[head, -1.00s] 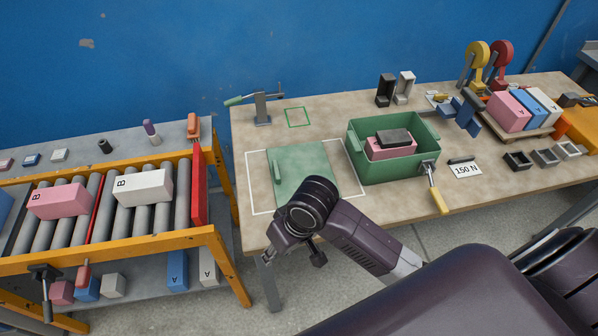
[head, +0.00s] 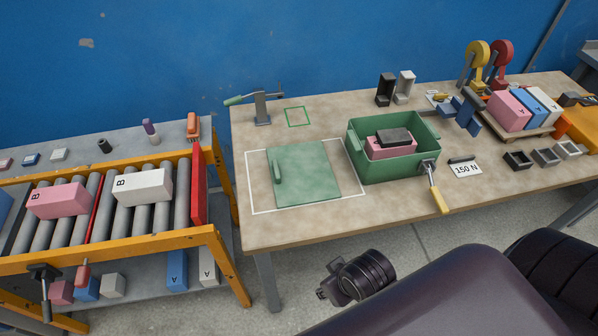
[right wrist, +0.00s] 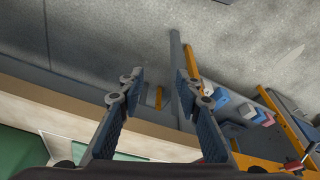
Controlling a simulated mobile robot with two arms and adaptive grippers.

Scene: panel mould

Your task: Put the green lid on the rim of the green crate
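The green lid (head: 308,173) lies flat on the table inside a white outline, with its bar handle (head: 277,172) near its left side. The green crate (head: 397,169) stands open to the right of the lid, apart from it. A pink block (head: 378,154) with a dark block (head: 393,137) on top is inside the crate. My right gripper (head: 330,290) is in front of the table's front edge, away from lid and crate. In the right wrist view its fingers (right wrist: 157,85) are apart with nothing between them. My left gripper is not in view.
A yellow-handled clamp (head: 433,188) is at the crate's front right side. A toggle clamp (head: 262,108) and a small green outline (head: 297,116) are behind the lid. A 150 N card (head: 466,170) lies right of the crate. A roller conveyor (head: 100,203) stands left.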

